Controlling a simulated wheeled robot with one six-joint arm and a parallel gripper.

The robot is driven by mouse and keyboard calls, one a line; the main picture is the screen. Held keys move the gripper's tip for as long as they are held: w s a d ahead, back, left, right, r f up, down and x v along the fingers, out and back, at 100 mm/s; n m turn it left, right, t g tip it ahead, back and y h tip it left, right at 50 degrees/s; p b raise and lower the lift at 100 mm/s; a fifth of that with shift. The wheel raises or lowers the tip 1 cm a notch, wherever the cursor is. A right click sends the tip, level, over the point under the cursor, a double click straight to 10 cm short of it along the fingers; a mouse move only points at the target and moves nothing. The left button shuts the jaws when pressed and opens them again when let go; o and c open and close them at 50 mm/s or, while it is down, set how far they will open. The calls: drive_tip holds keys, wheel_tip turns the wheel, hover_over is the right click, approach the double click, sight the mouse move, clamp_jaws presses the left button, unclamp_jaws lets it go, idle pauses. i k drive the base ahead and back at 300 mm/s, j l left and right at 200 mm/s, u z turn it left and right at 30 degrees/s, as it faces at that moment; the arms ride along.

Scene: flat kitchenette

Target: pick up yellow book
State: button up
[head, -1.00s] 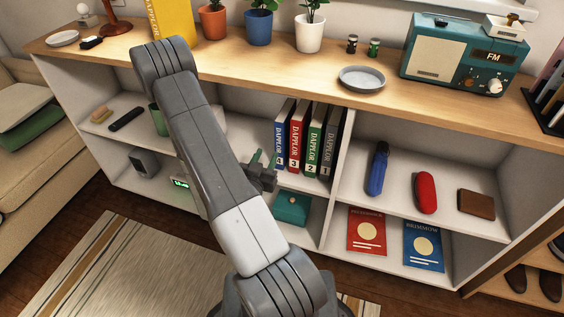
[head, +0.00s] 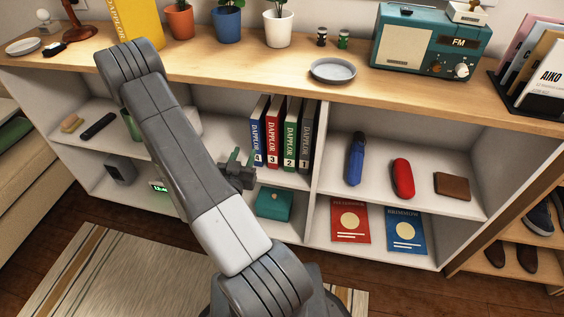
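The yellow book (head: 134,24) stands upright on the wooden top of the shelf unit, at the upper left in the head view. Its spine carries dark lettering, its upper end is cut off by the picture edge, and my arm hides part of its lower end.
Several potted plants (head: 278,28) stand right of the book, then a grey plate (head: 333,70) and a teal radio (head: 428,42). A red lamp (head: 77,30) is left of it. A striped rug (head: 100,275) covers the floor.

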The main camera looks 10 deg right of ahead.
sight(132, 19)
drive_tip(key=u, duration=0.9)
